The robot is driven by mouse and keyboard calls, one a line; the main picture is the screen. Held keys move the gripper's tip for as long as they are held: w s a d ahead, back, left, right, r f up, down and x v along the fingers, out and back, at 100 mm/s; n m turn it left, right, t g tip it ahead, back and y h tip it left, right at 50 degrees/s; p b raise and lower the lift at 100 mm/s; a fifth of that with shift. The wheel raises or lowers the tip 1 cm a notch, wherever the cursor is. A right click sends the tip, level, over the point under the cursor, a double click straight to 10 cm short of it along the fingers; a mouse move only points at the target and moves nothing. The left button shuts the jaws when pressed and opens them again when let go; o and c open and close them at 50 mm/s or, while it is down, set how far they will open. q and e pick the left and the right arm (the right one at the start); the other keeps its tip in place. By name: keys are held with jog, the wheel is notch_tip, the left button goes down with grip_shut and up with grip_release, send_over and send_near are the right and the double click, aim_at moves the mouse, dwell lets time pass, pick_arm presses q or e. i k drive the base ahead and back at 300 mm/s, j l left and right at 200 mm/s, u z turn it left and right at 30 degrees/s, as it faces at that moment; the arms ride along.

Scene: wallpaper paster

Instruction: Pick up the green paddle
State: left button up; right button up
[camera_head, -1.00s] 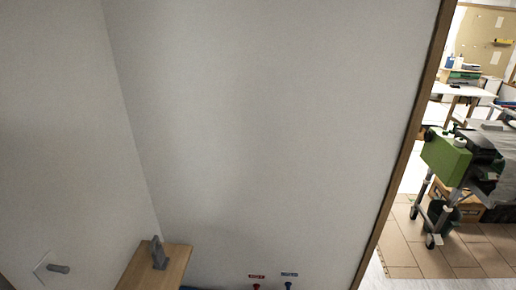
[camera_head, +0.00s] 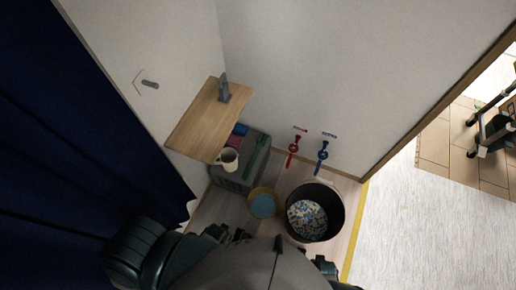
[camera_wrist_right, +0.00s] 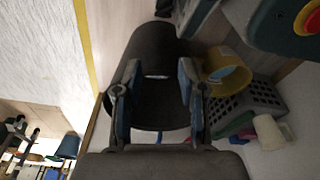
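The green paddle (camera_head: 257,154) is a long, narrow green piece lying on the right side of a grey crate (camera_head: 229,184) in the head view. Its exact ends are hard to make out. My right gripper (camera_wrist_right: 158,75) shows in the right wrist view with its two fingers spread and nothing between them. It is apart from the crate, which appears to its right in that view. In the head view, dark parts of my left arm (camera_head: 140,250) show at the bottom left. Whether the left gripper is open or shut is unclear.
A white mug (camera_head: 229,159) stands on the crate below a wooden shelf (camera_head: 208,122). A yellow bucket (camera_head: 263,203) and a black bin (camera_head: 327,237) stand to its right. Red (camera_head: 293,148) and blue (camera_head: 321,155) handled items hang on the wall. A dark blue curtain (camera_head: 80,120) is at left.

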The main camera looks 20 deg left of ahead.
aim_at(255, 156)
jog(key=k+l+z, duration=0.1)
jog(key=k+l, duration=0.25)
jog(key=k, duration=0.2)
jog(key=k+l, duration=0.4)
jog(key=k, duration=0.15)
jog(key=k+j+z, duration=0.05)
